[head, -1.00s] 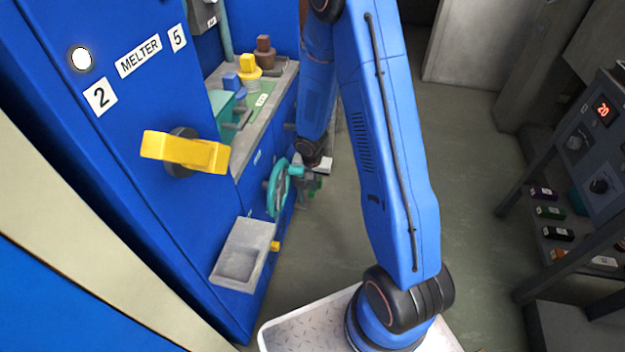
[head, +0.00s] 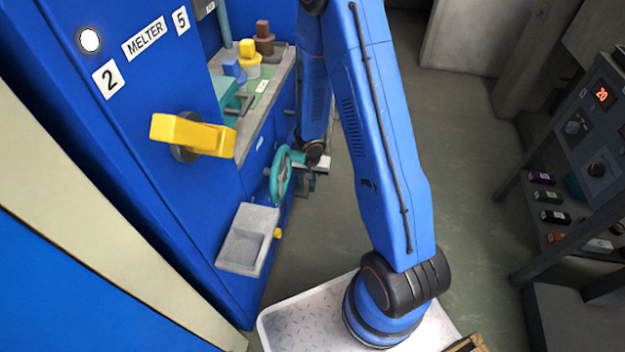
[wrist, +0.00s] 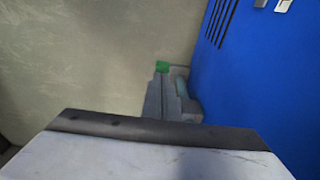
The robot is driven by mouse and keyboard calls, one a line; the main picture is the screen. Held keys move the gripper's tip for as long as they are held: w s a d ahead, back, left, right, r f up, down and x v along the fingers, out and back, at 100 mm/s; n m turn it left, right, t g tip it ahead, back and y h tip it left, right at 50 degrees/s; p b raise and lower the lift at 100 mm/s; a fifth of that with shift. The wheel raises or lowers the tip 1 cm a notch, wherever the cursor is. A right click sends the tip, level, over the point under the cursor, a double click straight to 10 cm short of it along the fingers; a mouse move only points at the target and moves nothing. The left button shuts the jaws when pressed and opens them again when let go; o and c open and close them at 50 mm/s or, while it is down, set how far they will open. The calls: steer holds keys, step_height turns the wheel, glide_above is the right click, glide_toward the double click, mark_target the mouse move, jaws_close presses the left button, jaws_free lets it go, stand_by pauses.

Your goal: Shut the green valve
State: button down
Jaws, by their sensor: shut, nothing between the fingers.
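The green valve is a teal handwheel (head: 281,175) on the front of the blue melter cabinet, seen nearly edge-on in the head view. My gripper (head: 304,182) is just right of the wheel, small and partly behind my own arm and wrist. In the wrist view the fingers of my gripper (wrist: 168,92) are together, with nothing visible between them. A small green patch shows at their far end, and a dim teal shape sits just right of them. I cannot tell whether the fingers touch the wheel.
A yellow handle (head: 192,134) sticks out of the melter cabinet (head: 130,120). A grey basin (head: 247,239) juts out below it. A counter (head: 268,101) with several small containers is behind. A rack (head: 575,180) with bottles stands at right. The floor between is clear.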

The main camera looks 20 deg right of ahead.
steer(key=shift+s+a+f, duration=0.15)
steer(key=shift+s+f, duration=0.1)
steer(key=shift+s, duration=0.05)
stand_by(0.4)
steer(key=shift+r, duration=0.15)
